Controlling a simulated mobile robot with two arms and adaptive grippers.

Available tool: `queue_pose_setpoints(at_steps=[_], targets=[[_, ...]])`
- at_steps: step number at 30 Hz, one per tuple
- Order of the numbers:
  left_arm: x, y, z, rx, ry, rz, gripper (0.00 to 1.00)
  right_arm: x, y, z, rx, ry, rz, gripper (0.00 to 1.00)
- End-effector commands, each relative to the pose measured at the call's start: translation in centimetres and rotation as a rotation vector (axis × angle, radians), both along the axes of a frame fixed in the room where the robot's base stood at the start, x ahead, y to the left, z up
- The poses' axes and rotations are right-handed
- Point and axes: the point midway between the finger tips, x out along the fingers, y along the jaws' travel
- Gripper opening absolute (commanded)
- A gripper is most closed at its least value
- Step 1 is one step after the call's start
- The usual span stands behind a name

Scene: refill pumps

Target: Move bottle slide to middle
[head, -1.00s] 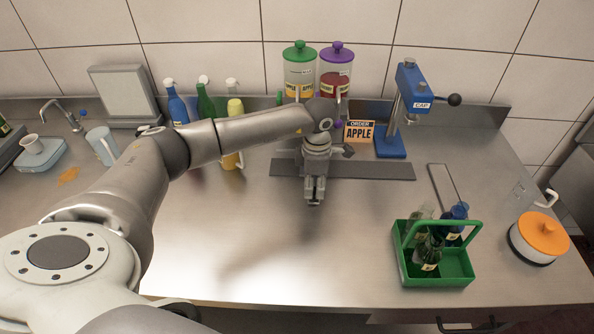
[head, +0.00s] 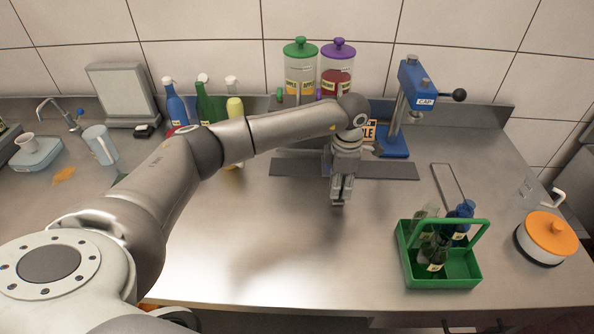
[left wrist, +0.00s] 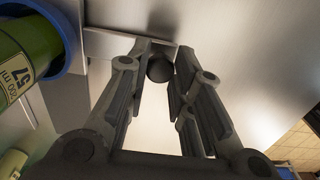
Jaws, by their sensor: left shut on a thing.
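The bottle slide runs on a dark flat rail (head: 294,168) in front of the two dispensers. My left gripper (head: 338,203) is over the front of the rail, a little right of its middle, and hides most of the slide. In the left wrist view, a dark round knob (left wrist: 160,68) sits between the far ends of the fingers (left wrist: 158,80), which are closed on it. My right gripper is not in view.
A green-lidded dispenser (head: 300,75) and a purple-lidded one (head: 337,78) stand behind the rail. A blue cap press (head: 412,90) is at its right end, partly covering nothing of the rail's front. A green bottle carrier (head: 440,270) stands front right. The counter's front middle is clear.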

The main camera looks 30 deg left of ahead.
Motion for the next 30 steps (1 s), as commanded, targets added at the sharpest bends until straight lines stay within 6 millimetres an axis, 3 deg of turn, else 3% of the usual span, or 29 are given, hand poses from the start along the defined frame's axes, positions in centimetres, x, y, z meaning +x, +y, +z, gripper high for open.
queue_pose_setpoints(at_steps=[30], targets=[[3.4, -5.7, -0.2, -0.001, -0.001, -0.001, 0.06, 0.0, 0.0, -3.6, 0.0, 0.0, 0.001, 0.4]])
